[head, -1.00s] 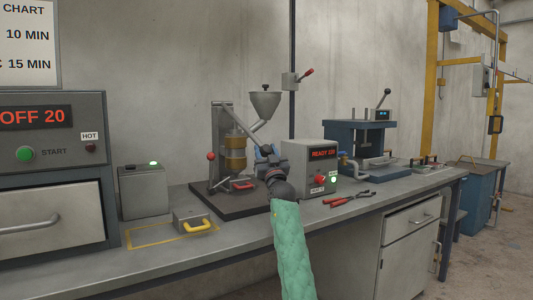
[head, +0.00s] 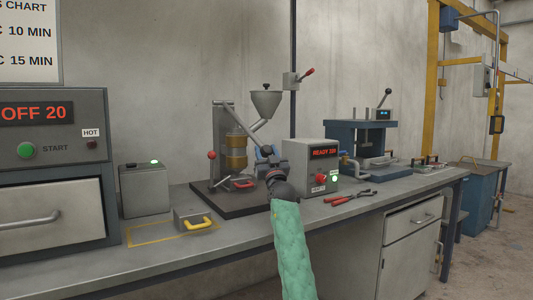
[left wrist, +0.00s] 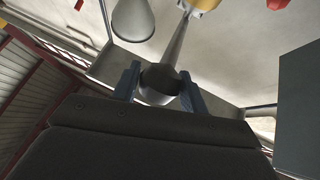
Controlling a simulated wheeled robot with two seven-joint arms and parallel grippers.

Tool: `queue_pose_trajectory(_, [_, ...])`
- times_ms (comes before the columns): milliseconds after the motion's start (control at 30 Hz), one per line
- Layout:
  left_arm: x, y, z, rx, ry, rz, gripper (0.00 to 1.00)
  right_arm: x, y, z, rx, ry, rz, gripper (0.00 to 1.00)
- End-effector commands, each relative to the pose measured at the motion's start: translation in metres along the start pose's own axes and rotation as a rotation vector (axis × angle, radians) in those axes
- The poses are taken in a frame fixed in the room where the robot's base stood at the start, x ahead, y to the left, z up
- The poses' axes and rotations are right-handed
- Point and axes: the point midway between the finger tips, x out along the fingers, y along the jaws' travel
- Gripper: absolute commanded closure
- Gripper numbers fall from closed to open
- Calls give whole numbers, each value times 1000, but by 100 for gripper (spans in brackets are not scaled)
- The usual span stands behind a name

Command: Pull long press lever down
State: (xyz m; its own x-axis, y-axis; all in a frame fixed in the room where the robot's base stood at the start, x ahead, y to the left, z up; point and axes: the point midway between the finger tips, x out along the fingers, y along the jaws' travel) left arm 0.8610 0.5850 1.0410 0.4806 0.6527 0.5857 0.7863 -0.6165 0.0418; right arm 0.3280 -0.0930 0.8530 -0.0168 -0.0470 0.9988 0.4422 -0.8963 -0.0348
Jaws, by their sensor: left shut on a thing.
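The bench press (head: 222,135) stands on a dark base plate, with a brass-coloured cylinder (head: 236,148) in its frame. Its long grey lever (head: 243,124) slopes from the press top down to the right. My left gripper (head: 265,156) is at the lever's lower end, which it partly hides in the head view. In the left wrist view the fingers (left wrist: 160,85) are shut around the dark round knob (left wrist: 161,78) at the end of the lever (left wrist: 178,42). My right gripper is in neither view.
A grey hopper (head: 265,103) stands above and behind the lever. A control box (head: 310,166) reading READY sits close right of my gripper. Red-handled pliers (head: 352,198) lie on the bench in front. A yellow-handled block (head: 192,219) is at left.

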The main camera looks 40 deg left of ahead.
Motion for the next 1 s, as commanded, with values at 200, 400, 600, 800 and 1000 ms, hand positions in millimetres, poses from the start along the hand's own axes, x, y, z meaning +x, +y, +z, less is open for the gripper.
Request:
queue_pose_trajectory(200, [-4, -1, 10, 4, -13, -1, 97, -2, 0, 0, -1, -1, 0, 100])
queue_pose_trajectory(400, [-3, -1, 7, 3, -9, -1, 36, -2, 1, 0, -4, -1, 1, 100])
queue_pose_trajectory(600, [-3, 0, 5, 2, -6, 0, 36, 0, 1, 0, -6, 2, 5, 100])
queue_pose_trajectory(800, [-20, 0, 5, 0, -7, 0, 36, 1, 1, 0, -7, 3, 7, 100])
queue_pose_trajectory(1000, [-51, 0, 5, 1, -8, 0, 36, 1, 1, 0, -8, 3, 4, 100])
